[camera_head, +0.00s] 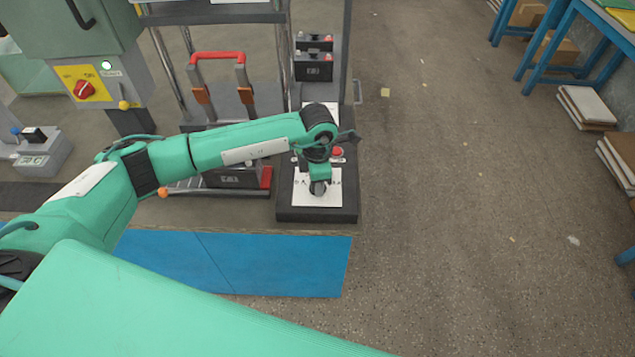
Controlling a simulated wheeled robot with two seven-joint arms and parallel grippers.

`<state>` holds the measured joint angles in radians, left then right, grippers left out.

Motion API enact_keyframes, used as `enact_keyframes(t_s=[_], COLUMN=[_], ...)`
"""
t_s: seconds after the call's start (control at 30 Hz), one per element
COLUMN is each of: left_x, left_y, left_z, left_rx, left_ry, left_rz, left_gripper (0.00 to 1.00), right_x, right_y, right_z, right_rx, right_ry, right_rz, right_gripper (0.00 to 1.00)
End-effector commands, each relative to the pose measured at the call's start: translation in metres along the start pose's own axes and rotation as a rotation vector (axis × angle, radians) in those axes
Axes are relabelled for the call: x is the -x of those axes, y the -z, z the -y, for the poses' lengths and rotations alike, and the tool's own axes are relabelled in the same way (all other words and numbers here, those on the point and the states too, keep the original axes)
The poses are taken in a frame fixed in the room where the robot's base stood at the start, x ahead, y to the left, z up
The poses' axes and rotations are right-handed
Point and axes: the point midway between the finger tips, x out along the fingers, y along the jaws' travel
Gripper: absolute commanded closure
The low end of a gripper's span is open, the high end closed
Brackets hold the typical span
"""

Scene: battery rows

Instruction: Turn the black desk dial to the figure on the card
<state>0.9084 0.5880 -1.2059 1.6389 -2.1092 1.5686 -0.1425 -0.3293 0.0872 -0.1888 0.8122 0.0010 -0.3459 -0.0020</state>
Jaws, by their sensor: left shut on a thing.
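My left arm reaches in from the left, and its gripper (319,187) points down over a white scale plate (301,199) on the dark desk panel (316,214). The gripper is shut on the black desk dial, which stands at the middle of that plate. The gripper hides most of the dial, so its pointer cannot be made out. Small marks on the plate around the dial are too small to read. I cannot pick out a card with a readable figure. My right gripper is not in view.
A red button (337,152) sits just behind the plate. Black batteries (314,67) stand farther back. A red-handled carrier (218,57) stands behind my left arm. A green cabinet has a red switch (84,90).

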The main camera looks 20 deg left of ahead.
Motion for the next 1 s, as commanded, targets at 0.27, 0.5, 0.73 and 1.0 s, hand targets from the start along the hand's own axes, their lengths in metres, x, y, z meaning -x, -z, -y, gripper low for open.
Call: enact_keyframes(t_s=[0.27,0.5,0.73,1.0], left_x=[0.001,0.001,0.001,0.028], left_y=[0.000,0.000,0.000,0.000], left_z=[-0.001,-0.001,0.000,-0.001], left_rx=[-0.003,-0.003,-0.003,-0.004], left_ry=[-0.002,-0.001,-0.001,-0.004], left_rz=[0.002,0.001,0.001,0.003], left_gripper=[0.89,0.44,0.44,0.44], right_x=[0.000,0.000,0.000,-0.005], right_y=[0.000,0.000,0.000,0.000], right_z=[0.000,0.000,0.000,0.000], right_rx=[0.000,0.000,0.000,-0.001], right_ry=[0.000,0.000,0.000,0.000], right_rz=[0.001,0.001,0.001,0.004], right_gripper=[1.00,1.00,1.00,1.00])
